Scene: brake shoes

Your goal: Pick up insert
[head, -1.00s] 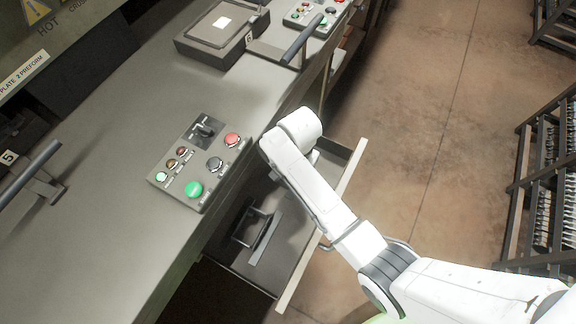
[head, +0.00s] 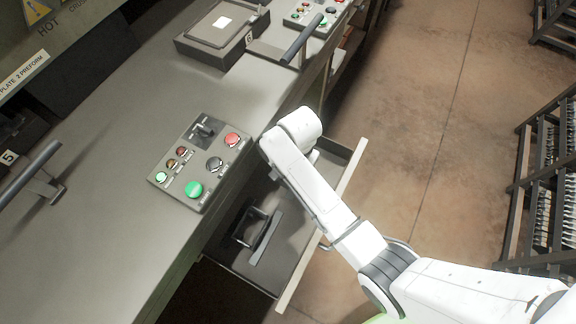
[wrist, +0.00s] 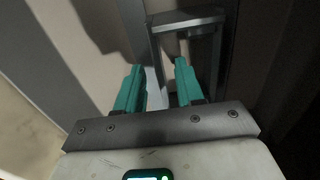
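A dark metal piece with a raised frame-like handle, which looks like the insert (head: 266,238), lies in the open drawer (head: 292,284) below the counter. In the wrist view the insert's dark frame (wrist: 188,20) stands just beyond my gripper (wrist: 160,66). The two teal fingers are apart, with a gap between them. A pale strip shows behind the gap, and I cannot tell whether either finger touches the insert. In the head view my white arm reaches over the drawer and its wrist hides the gripper.
A control panel (head: 200,162) with coloured buttons sits on the grey counter (head: 100,235) left of the arm. The drawer's pale front edge runs below the arm. Dark racks (head: 545,185) stand at the right, with open floor (head: 440,120) between.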

